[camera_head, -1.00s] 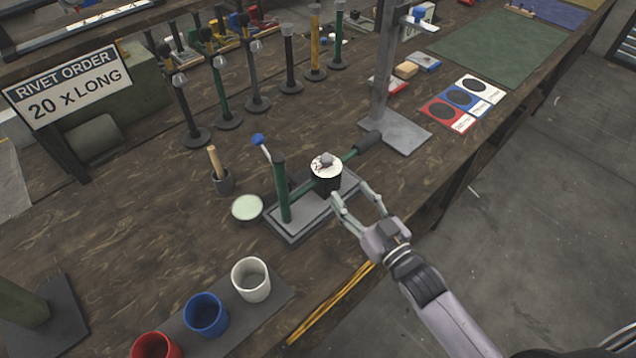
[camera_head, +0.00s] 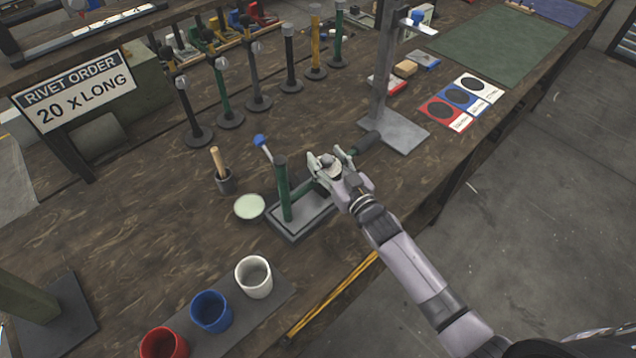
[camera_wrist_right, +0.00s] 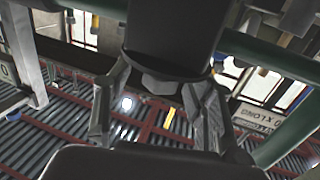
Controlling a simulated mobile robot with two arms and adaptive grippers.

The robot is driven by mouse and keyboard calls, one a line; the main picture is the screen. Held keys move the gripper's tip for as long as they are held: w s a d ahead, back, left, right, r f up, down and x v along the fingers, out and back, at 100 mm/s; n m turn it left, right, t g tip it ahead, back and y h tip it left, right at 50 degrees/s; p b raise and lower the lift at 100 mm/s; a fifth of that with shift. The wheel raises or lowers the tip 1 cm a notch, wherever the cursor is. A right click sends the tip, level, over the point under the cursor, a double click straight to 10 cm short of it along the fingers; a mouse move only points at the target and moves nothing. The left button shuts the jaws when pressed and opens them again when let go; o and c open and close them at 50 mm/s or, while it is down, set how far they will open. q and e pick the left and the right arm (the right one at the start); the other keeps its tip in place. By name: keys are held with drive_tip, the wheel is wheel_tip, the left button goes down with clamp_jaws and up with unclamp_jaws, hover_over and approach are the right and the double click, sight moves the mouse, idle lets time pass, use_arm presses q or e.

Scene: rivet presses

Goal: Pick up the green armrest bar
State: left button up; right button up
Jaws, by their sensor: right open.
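A green bar (camera_head: 301,190) with a black grip (camera_head: 365,143) runs level from a green upright post (camera_head: 284,188) on a grey base plate (camera_head: 290,228). My right gripper (camera_head: 329,158) is open over the middle of this bar and covers part of it. The black drum that sits on the bar is mostly hidden by the gripper in the head view. In the right wrist view, a dark block (camera_wrist_right: 175,40) stands just ahead of the spread fingers of my right gripper (camera_wrist_right: 160,105), with a green bar (camera_wrist_right: 268,55) crossing behind it. Contact cannot be told.
A wooden-handled tool (camera_head: 217,160) in a cup and a pale round dish (camera_head: 250,207) lie left of the press. White (camera_head: 254,280), blue (camera_head: 211,313) and red (camera_head: 163,344) cups stand in front. A grey stand (camera_head: 391,130) rises behind the grip.

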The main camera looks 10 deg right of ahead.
drive_tip(key=shift+s, duration=0.1)
drive_tip(key=shift+c, duration=0.7)
clamp_jaws()
drive_tip(key=shift+r, duration=0.1)
